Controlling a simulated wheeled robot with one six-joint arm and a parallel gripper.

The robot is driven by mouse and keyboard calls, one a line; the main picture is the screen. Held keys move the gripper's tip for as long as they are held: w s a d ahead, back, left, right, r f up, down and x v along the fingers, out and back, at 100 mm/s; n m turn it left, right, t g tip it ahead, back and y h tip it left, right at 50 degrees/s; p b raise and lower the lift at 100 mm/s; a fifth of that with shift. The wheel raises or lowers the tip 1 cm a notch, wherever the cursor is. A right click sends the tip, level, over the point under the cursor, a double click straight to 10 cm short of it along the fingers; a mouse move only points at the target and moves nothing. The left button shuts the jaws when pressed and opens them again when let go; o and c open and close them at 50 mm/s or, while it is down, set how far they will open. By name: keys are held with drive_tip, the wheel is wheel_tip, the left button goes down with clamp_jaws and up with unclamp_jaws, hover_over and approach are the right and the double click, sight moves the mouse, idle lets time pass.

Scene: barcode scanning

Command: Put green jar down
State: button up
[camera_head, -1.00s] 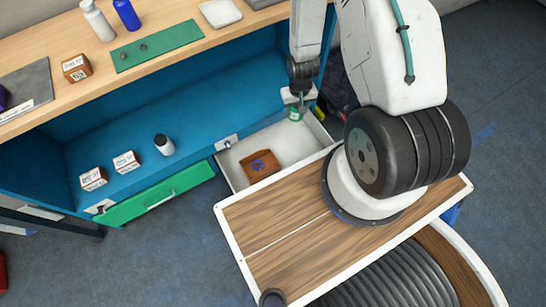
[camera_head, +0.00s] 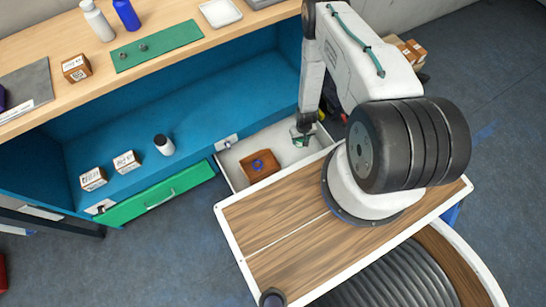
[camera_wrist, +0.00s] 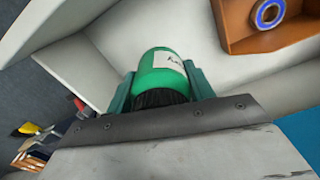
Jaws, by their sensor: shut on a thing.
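The green jar (camera_wrist: 163,68) has a white label and a dark ribbed end. It sits between the two green fingers of my gripper (camera_wrist: 160,88) in the wrist view, and the gripper is shut on it. In the head view my gripper (camera_head: 301,138) is low inside the right part of the open white drawer (camera_head: 236,178), and the jar is mostly hidden there. I cannot tell whether the jar touches the drawer floor.
An orange-brown bin (camera_head: 259,166) holding a blue ring (camera_head: 257,165) stands in the drawer, left of my gripper. The drawer floor between them is bare. A green-fronted drawer (camera_head: 155,197) lies to the left. White boxes (camera_head: 127,162) and a bottle (camera_head: 164,145) stand on the blue shelf.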

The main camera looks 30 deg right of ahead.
hover_over(298, 155)
wheel_tip(298, 155, down, 13)
drive_tip(key=shift+r, duration=0.15)
idle(0.3)
drive_tip(key=shift+s, duration=0.1)
drive_tip(key=o, duration=0.7)
drive_tip(key=shift+a, duration=0.1)
drive_tip(key=o, duration=0.5)
drive_tip(key=shift+c, duration=0.2)
wheel_tip(298, 155, up, 12)
drive_tip(key=shift+r, duration=0.1)
